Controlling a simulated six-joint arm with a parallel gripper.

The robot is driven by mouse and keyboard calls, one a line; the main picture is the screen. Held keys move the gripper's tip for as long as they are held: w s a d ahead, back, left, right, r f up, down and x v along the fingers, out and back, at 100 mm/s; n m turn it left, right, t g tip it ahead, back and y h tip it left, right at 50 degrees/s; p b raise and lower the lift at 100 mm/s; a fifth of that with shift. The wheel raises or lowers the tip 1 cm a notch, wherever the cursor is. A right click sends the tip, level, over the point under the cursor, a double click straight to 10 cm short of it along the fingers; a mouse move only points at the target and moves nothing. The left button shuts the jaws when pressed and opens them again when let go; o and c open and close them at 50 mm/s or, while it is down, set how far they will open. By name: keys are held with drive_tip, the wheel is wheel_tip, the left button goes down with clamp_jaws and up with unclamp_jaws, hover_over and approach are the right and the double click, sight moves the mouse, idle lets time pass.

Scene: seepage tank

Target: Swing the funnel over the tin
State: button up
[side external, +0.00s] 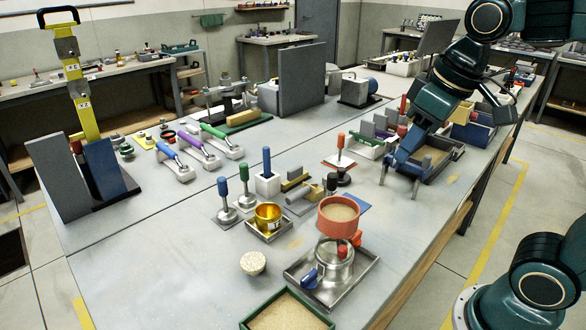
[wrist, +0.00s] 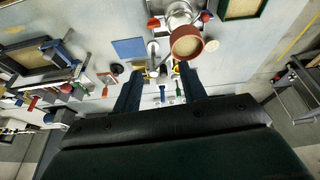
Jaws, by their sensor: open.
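An orange round funnel (side external: 338,215) filled with sand-coloured material stands above a metal pot (side external: 334,266) on a steel tray (side external: 303,263). The funnel (wrist: 186,43) and the pot (wrist: 179,14) also show in the wrist view, at the top. A gold tin (side external: 267,213) sits on a small tray to the left of the funnel in the side view. I cannot tell whether it or the metal pot is the task's tin. My gripper (side external: 402,178) is open and empty, apart from the funnel, behind and to its right in the side view. Its fingers (wrist: 160,76) show in the wrist view.
A cream cup (side external: 253,264) and a green-rimmed sand tray (side external: 331,324) stand at the front. Upright blue (side external: 266,162) and green-handled (side external: 245,184) tools stand beside the gold tin. A red-knobbed post (side external: 340,141) stands between my gripper and the tools. The left table front is clear.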

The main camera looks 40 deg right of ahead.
drive_tip(key=w+r+n+g, duration=0.1)
drive_tip(key=w+g, duration=0.1)
drive_tip(key=w, duration=0.6)
drive_tip(key=n+g, duration=0.1)
drive_tip(key=g, duration=0.1)
hover_over(332, 174)
drive_tip(key=f, duration=0.1)
drive_tip(key=shift+f, duration=0.2)
drive_tip(key=shift+f, duration=0.1)
drive_tip(key=shift+f, duration=6.8)
drive_tip(key=shift+c, duration=0.4)
clamp_jaws()
